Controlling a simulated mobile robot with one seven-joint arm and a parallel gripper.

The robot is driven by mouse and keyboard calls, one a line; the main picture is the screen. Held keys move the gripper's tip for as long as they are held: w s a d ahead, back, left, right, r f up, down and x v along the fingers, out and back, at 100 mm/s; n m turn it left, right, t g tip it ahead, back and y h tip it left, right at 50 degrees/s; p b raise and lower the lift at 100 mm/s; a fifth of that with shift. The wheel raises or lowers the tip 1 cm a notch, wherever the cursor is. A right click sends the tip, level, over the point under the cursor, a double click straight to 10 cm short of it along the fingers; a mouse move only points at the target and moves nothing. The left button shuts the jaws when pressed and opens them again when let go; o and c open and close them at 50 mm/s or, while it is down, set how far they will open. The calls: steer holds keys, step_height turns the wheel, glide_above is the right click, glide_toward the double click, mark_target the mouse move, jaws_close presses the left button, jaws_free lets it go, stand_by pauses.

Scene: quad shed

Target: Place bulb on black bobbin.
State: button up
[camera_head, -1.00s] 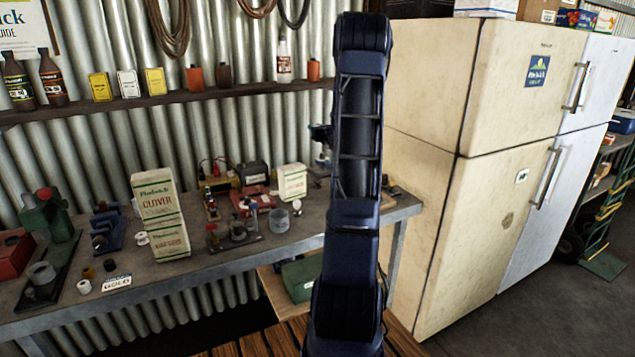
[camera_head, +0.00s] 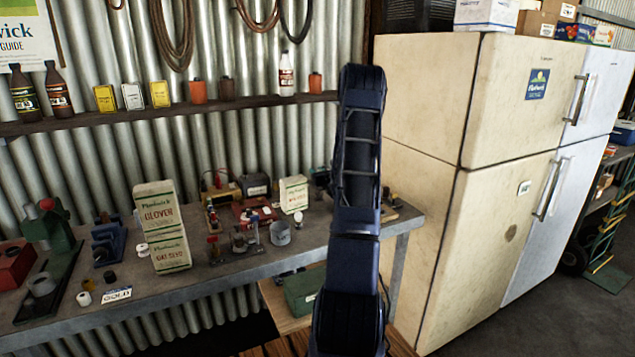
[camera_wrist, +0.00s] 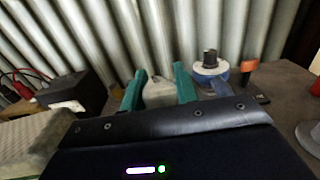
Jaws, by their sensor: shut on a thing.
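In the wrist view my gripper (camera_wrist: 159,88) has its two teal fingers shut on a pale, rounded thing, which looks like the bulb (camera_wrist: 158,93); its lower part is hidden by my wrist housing. Beyond the right finger is a black cylinder (camera_wrist: 210,57) on a white disc with a blue base; I cannot tell whether it is the black bobbin. In the head view my arm hides the gripper and the bulb. A small black piece (camera_head: 110,277), possibly a bobbin, stands on the bench's left part behind the sign.
The grey bench (camera_head: 215,268) runs along the corrugated wall. Seed boxes (camera_head: 164,228), a smaller box (camera_head: 293,194) and a metal cup (camera_head: 280,234) stand on it. A cream fridge (camera_head: 480,180) is to the right. An orange-topped piece (camera_wrist: 248,68) stands near the black cylinder.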

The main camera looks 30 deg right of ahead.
steer(key=shift+f, duration=2.1)
steer(key=shift+f, duration=0.1)
steer(key=o, duration=1)
